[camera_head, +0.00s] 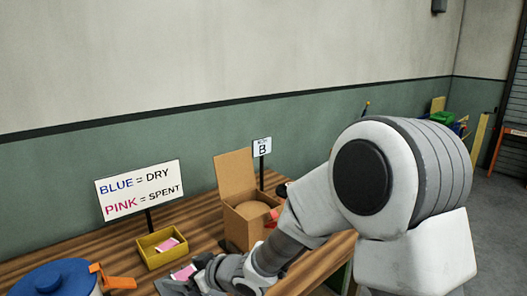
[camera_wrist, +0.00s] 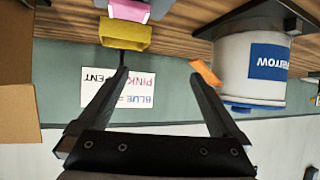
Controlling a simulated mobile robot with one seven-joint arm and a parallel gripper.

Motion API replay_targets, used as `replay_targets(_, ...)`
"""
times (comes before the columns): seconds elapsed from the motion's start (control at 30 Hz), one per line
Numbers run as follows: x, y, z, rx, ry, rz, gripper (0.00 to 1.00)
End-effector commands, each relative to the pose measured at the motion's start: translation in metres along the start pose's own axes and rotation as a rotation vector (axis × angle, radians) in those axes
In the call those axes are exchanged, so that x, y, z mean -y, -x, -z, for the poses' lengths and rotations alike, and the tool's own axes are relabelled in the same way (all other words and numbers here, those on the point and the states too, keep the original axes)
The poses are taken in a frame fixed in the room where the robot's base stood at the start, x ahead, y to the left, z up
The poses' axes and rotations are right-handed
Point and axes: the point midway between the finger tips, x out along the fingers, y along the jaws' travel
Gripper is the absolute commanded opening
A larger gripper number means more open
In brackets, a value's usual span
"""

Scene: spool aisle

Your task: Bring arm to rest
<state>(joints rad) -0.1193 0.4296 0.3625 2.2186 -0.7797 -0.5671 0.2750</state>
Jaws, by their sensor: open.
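My gripper (camera_wrist: 158,72) is open in the wrist view, with nothing between its two dark fingers. That view is upside down. In the head view my arm reaches down over the wooden table, and the fingers are hard to make out. A yellow tray (camera_head: 148,262) holds a pink packet (camera_head: 167,245). Another pink packet (camera_head: 184,272) lies in front of the tray, close beside my gripper. The yellow tray also shows in the wrist view (camera_wrist: 124,34), beyond the fingertips.
A sign (camera_head: 138,190) reads blue = dry, pink = spent. An open cardboard box (camera_head: 238,228) stands by a sign marked B (camera_head: 262,147). A white tub with a blue lid (camera_head: 52,280) and an orange part (camera_head: 113,278) stand at left. The wall (camera_head: 90,165) runs behind the table.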

Motion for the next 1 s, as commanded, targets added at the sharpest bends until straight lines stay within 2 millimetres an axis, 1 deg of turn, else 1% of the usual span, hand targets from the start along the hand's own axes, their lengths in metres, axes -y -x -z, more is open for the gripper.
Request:
replay_targets(0.03, -0.017, 0.017, 0.008, 0.027, 0.009, -0.064, 1.0)
replay_targets(0.17, -0.05, 0.056, 0.013, 0.107, 0.008, -0.204, 1.0)
replay_targets(0.27, -0.074, 0.094, 0.018, 0.168, -0.01, -0.318, 1.0)
replay_targets(0.3, -0.082, 0.112, 0.018, 0.195, -0.022, -0.364, 1.0)
replay_targets(0.37, -0.093, 0.14, 0.02, 0.233, -0.046, -0.434, 1.0)
replay_targets(0.4, -0.099, 0.159, 0.021, 0.259, -0.066, -0.478, 1.0)
replay_targets(0.47, -0.105, 0.19, 0.021, 0.297, -0.102, -0.542, 1.0)
replay_targets(0.5, -0.108, 0.21, 0.02, 0.32, -0.129, -0.58, 1.0)
replay_targets(0.63, -0.106, 0.273, 0.015, 0.389, -0.234, -0.684, 1.0)
replay_targets(0.73, -0.095, 0.317, 0.009, 0.431, -0.328, -0.738, 1.0)
replay_targets(0.8, -0.083, 0.345, 0.004, 0.458, -0.397, -0.761, 1.0)
replay_targets(0.87, -0.07, 0.367, -0.001, 0.475, -0.46, -0.772, 1.0)
replay_targets(0.9, -0.06, 0.379, -0.004, 0.486, -0.5, -0.774, 1.0)
replay_targets(1.0, -0.036, 0.404, -0.011, 0.504, -0.59, -0.764, 1.0)
